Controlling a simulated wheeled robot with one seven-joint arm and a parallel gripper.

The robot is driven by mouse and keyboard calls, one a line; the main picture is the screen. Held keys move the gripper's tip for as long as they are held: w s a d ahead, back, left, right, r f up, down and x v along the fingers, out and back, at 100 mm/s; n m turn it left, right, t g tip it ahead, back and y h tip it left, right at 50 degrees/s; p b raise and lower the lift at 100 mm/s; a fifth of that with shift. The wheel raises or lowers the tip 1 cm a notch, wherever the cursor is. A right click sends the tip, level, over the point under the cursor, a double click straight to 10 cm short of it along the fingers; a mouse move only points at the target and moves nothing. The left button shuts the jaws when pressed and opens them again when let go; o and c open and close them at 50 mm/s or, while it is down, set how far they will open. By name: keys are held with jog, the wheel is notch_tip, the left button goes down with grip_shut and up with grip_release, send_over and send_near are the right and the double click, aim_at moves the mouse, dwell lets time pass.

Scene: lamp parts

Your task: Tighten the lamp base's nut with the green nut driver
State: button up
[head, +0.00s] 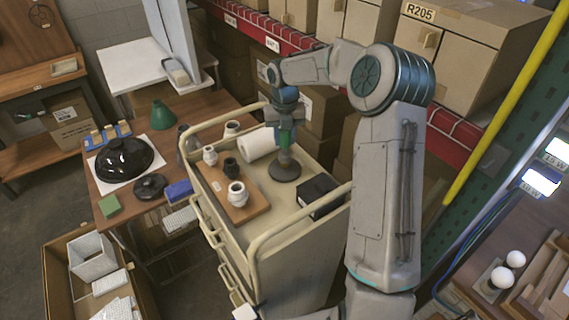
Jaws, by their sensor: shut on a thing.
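The lamp base (284,174), a dark round foot with a short upright stem, stands on the top of the beige cart (258,219). My gripper (287,122) points down over it and is shut on the green nut driver (287,139). The driver is upright and its lower end is at the top of the lamp base's stem. The nut is hidden or too small to make out, so I cannot tell whether the driver is seated on it.
A white roll (258,144) lies left of the lamp base. Cart rails surround the top. Cartons (457,52) fill the shelf behind.

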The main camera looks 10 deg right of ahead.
jog(key=shift+w, duration=0.1)
jog(key=shift+f, duration=1.2)
dwell(1.3)
dwell(0.8)
jog(key=shift+m, duration=1.8)
jog(key=m, duration=0.3)
jog(key=shift+b, duration=0.4)
